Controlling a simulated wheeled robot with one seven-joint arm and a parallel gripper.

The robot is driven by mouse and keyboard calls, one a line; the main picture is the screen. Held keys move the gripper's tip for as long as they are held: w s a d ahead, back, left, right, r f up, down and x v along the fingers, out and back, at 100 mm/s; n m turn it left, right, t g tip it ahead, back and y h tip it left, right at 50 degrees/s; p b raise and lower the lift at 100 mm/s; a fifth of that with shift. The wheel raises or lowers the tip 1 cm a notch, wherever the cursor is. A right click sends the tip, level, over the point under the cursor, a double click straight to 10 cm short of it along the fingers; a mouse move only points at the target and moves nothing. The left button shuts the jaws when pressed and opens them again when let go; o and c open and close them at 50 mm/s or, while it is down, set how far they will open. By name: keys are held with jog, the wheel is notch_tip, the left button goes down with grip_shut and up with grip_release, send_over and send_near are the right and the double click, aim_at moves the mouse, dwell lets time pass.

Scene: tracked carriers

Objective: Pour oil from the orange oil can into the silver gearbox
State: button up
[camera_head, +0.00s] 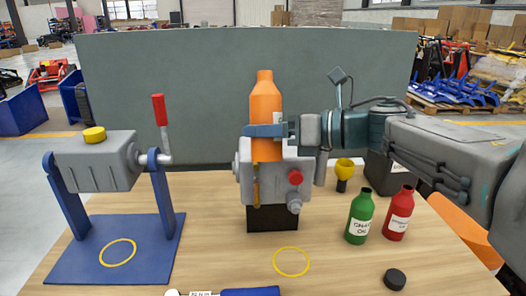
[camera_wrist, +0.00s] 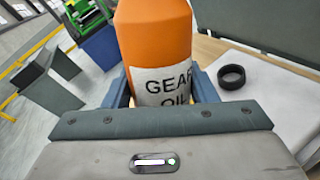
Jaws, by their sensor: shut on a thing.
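The orange oil can (camera_head: 265,102) stands upright in my gripper (camera_head: 265,132), which is shut around its middle. The wrist view shows its "GEAR OIL" label (camera_wrist: 163,88) between the fingers. A silver-grey gearbox-like housing (camera_head: 97,164) with a yellow cap (camera_head: 94,134) and a red-handled crank (camera_head: 160,109) sits at left on a blue stand (camera_head: 110,255). The can is well right of it. A second silver-grey unit (camera_head: 273,182) with a red knob (camera_head: 295,177) is at the centre, and the can's lower part overlaps its upper part. I cannot tell whether they touch.
Green (camera_head: 360,217) and red (camera_head: 398,214) bottles stand at right, near a yellow funnel-like piece (camera_head: 344,168). A black cap (camera_head: 395,279) lies at the front right. A yellow ring (camera_head: 291,262) marks clear tabletop. A grey panel (camera_head: 200,90) stands behind.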

jog(key=shift+f+n+t+y+b, duration=0.25)
jog(key=shift+n+b, duration=0.4)
jog(key=shift+b, duration=1.65)
jog(key=shift+f+n+t+y+b, duration=0.25)
jog(key=shift+n+b, duration=0.4)
jog(key=shift+b, duration=1.65)
jog(key=shift+r+n+b, duration=0.15)
jog(key=shift+n+b, duration=0.35)
jog(key=shift+b, duration=0.85)
jog(key=shift+a, duration=0.1)
